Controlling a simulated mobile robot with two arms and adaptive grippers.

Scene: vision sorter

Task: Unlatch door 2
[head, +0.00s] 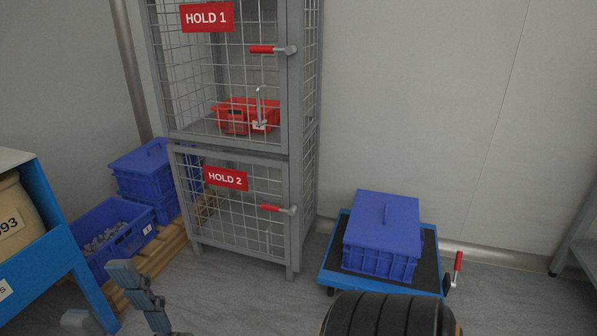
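Door 2 (247,178) is the lower wire-mesh door of a grey cage, with a red "HOLD 2" sign (225,178). It looks closed in its frame. Its latch (272,208) has a red grip lying horizontally across the door edge, with a metal pivot on the right-hand post. A small metal pull handle (268,238) shows faintly below it.
Door 1 (176,75) above has a similar red latch (265,49), with a red crate (232,121) behind its mesh. Blue crates (105,240) on a pallet stand left. A cart with a blue crate (383,230) stands right. Some floor before door 2 is clear.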

